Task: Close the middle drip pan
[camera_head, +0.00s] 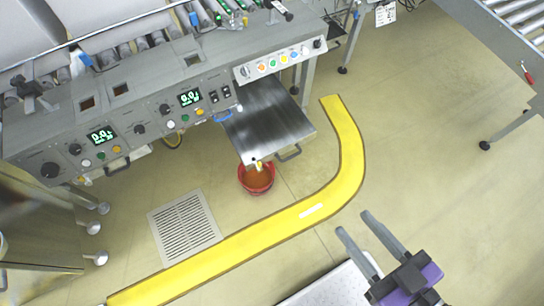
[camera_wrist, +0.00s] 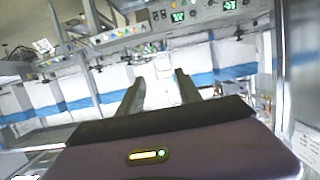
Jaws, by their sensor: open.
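The middle drip pan (camera_head: 265,122) is a flat shiny metal tray pulled out from under the machine's control panel in the head view. It has a dark handle (camera_head: 289,153) on its front edge. My gripper (camera_head: 355,224) is at the lower right of the head view, its two grey fingers spread apart with nothing between them. It is well apart from the pan, on the other side of the yellow floor line. In the wrist view the fingers (camera_wrist: 160,82) also stand apart and empty, with the machine's panel beyond. The pan cannot be made out in the wrist view.
A red bucket (camera_head: 256,178) with orange-brown contents stands on the floor by the pan's front corner. A curved yellow floor strip (camera_head: 348,170) and a floor grate (camera_head: 185,228) lie nearby. A conveyor (camera_head: 515,45) stands at the upper right. Open floor lies right of the pan.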

